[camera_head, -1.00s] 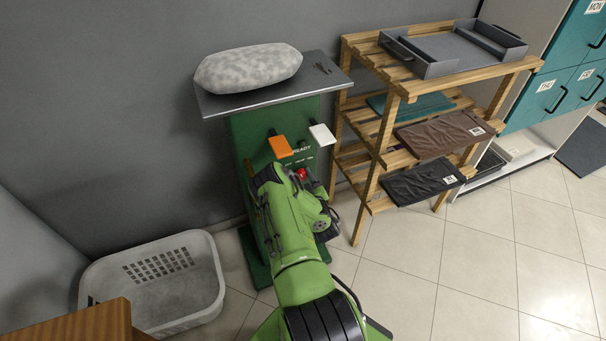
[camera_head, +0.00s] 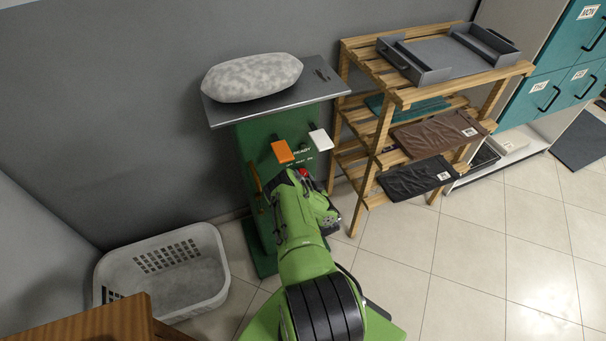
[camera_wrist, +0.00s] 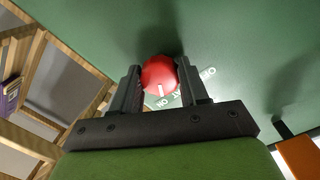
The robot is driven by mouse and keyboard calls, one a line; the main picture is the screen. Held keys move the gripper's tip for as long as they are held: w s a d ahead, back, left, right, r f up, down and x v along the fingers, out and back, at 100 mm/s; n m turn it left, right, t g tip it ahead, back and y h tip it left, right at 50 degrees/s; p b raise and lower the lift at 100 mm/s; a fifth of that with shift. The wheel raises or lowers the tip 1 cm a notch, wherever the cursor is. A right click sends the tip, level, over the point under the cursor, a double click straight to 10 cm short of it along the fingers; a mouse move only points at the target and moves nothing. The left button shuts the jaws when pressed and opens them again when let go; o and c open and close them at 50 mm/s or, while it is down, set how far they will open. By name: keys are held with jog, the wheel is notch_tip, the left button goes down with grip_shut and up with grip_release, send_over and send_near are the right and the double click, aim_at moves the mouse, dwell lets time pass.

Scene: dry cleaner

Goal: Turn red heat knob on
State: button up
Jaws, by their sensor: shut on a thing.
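The red heat knob (camera_wrist: 159,75) sits on the green front panel of the press (camera_wrist: 225,35). It is round, with a short white pointer line on its face. In the wrist view my gripper (camera_wrist: 160,84) has one finger on each side of the knob and is shut on it. White lettering shows beside the knob, partly covered by a finger. In the head view a small bit of the red knob (camera_head: 303,173) shows past my arm, and the gripper's fingers are mostly hidden.
An orange paddle (camera_head: 282,151) and a white paddle (camera_head: 320,139) stick out above the knob. A grey padded form (camera_head: 252,77) lies on the press top. A wooden rack (camera_head: 384,140) stands close on the right. A white laundry basket (camera_head: 216,262) is on the floor at left.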

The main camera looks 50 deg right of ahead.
jog(key=shift+m+p, duration=0.55)
jog(key=shift+m, duration=0.55)
jog(key=o, duration=1)
jog(key=shift+o, duration=0.2)
jog(key=shift+f, duration=0.1)
